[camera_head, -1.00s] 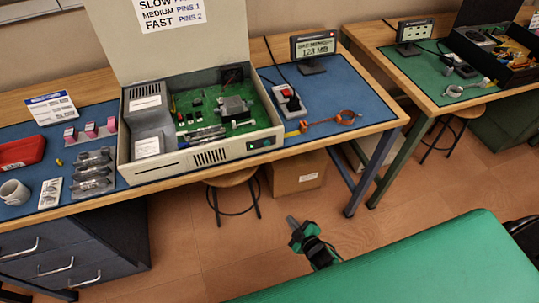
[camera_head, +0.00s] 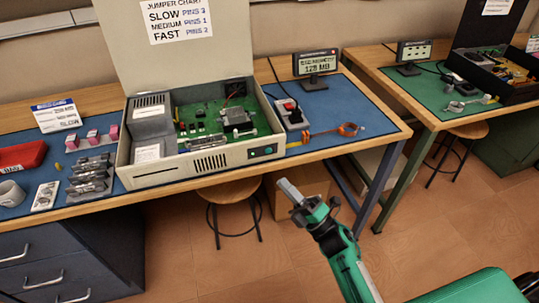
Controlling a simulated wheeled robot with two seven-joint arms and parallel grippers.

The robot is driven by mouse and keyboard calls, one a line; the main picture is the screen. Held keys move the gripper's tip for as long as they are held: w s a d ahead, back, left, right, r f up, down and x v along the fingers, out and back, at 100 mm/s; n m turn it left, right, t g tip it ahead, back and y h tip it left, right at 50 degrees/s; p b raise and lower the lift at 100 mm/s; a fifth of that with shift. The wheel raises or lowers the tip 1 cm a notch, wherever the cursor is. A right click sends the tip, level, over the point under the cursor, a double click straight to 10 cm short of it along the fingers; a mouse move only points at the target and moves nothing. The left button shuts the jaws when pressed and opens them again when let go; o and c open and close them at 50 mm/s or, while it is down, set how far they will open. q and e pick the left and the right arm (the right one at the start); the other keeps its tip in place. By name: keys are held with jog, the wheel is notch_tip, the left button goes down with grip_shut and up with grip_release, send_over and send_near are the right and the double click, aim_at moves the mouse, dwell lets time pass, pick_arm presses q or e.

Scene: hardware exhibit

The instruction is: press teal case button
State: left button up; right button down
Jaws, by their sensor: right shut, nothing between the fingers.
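The open beige computer case (camera_head: 180,168) stands on the blue mat of the near workbench, its lid raised at the back. A small teal button (camera_head: 264,151) sits on a dark panel at the right end of the case's front face. My right gripper (camera_head: 284,185) is shut and empty. It appears below and slightly right of the button in the picture, in front of the bench edge and apart from the case. Its green arm comes up from the bottom right. My left gripper is not in view.
A stool (camera_head: 229,192) and a cardboard box (camera_head: 297,188) are under the bench.

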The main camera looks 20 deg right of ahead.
aim_at(268, 151)
jog(key=shift+w, duration=0.1)
